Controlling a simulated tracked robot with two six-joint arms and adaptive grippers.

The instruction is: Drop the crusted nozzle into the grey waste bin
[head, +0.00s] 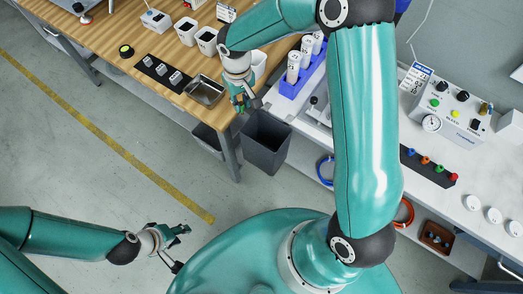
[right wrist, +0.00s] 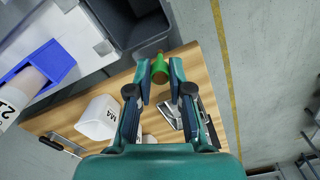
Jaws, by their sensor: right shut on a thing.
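The grey waste bin (head: 266,145) stands on the floor in the gap between the wooden bench and the white bench. My right gripper (head: 242,104) is above the bin's far left side, near the bench corner, in the head view. In the right wrist view, my right gripper (right wrist: 160,78) is shut on the nozzle (right wrist: 160,68), a small green piece with a browner end, held between the fingertips. The bin (right wrist: 122,26) shows just beyond the nozzle. The nozzle is too small to make out in the head view. My left gripper (head: 178,247) is open and empty over the floor.
A metal tray (head: 206,90) sits at the wooden bench's (head: 133,38) near corner. A blue rack (head: 291,85) with white bottles is right of the right gripper. A control box (head: 452,110) stands on the white bench. The floor at left is clear.

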